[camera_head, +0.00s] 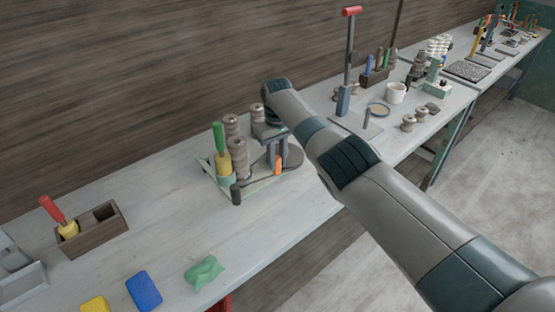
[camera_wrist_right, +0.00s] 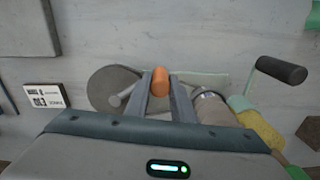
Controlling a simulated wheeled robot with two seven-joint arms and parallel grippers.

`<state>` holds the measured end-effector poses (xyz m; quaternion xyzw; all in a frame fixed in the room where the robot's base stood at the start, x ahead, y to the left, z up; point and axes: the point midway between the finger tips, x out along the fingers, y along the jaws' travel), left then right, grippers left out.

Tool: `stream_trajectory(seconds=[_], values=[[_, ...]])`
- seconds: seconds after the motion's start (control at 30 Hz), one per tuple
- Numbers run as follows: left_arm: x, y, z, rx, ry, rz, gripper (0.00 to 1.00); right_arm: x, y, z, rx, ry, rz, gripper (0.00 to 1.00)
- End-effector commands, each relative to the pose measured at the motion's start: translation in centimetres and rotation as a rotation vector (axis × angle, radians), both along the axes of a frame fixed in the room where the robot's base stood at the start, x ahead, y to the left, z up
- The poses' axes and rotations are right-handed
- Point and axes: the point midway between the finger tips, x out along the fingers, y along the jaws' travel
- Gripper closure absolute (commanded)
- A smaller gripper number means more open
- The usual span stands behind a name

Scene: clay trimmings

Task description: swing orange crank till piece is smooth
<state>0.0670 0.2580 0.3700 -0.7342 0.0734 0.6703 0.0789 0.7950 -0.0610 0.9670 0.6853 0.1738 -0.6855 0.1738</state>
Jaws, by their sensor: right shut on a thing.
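The orange crank handle (camera_head: 277,165) is at the front right of a pale green stand (camera_head: 262,185) on the bench. My right gripper (camera_head: 275,150) reaches down over it from the right. In the right wrist view, its fingers (camera_wrist_right: 161,90) are shut on the orange handle (camera_wrist_right: 160,80). A grey disc (camera_wrist_right: 112,86) lies beside the fingers and also shows in the head view (camera_head: 294,156). Ridged brown pieces (camera_head: 238,152) stand upright on the stand; their surface finish is too small to judge. My left gripper is not in view.
A black-handled crank (camera_wrist_right: 280,70) sticks out of the stand's other side. A yellow piece with a green handle (camera_head: 222,160) stands beside the brown pieces. Left are a wooden box (camera_head: 95,235), blue block (camera_head: 144,291) and green lump (camera_head: 204,272).

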Motion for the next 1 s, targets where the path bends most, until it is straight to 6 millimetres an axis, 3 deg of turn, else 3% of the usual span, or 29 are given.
stream_trajectory(seconds=[0.2,0.23,0.3,0.73,1.0], values=[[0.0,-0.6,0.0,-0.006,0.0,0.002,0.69,0.1,0.2,0.2,0.004,-0.003,0.004,1.0],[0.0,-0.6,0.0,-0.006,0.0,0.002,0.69,0.1,0.2,0.2,0.004,-0.003,0.003,0.71],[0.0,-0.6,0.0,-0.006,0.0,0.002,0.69,0.0,0.2,0.1,0.003,-0.002,0.003,0.6],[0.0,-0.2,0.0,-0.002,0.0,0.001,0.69,0.0,0.0,0.4,0.001,0.0,0.002,0.6],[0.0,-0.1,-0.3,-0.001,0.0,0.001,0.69,0.1,0.0,3.1,0.001,-0.004,0.002,0.6]])
